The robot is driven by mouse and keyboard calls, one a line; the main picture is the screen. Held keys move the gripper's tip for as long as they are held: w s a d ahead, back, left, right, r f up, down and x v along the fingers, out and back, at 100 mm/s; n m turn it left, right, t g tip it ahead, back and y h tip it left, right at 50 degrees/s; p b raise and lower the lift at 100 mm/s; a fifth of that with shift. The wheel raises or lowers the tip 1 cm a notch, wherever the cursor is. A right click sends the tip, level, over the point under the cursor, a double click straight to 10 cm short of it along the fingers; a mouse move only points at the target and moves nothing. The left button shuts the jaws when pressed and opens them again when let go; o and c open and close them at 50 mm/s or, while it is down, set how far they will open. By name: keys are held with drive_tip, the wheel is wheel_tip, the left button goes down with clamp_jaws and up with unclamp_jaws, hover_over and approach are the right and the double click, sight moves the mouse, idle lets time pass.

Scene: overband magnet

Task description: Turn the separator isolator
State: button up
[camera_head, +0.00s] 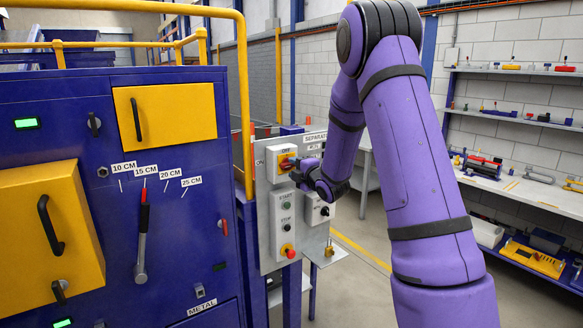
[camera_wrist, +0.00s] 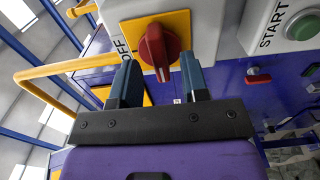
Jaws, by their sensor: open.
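The separator isolator is a red rotary knob (camera_wrist: 158,48) on a yellow plate (camera_wrist: 181,22), fixed to a grey box with an OFF label beside it. In the head view the isolator (camera_head: 287,163) sits at the top of the grey separator panel (camera_head: 270,222), partly covered by my gripper. My gripper (camera_wrist: 158,66) is open, its two blue-grey fingers pointing at the knob. In the wrist view the knob's handle lies between the fingertips in the picture, with gaps on both sides. I cannot tell how far the tips reach along it.
A START button (camera_wrist: 302,26) sits beside the isolator; START and STOP buttons and a red button on yellow (camera_head: 288,251) are below it. A yellow rail (camera_head: 243,100) and blue cabinet with a red-handled lever (camera_head: 142,238) stand left. Shelves (camera_head: 515,119) are at right.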

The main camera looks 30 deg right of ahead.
drive_tip(key=shift+w, duration=1.1)
clamp_jaws()
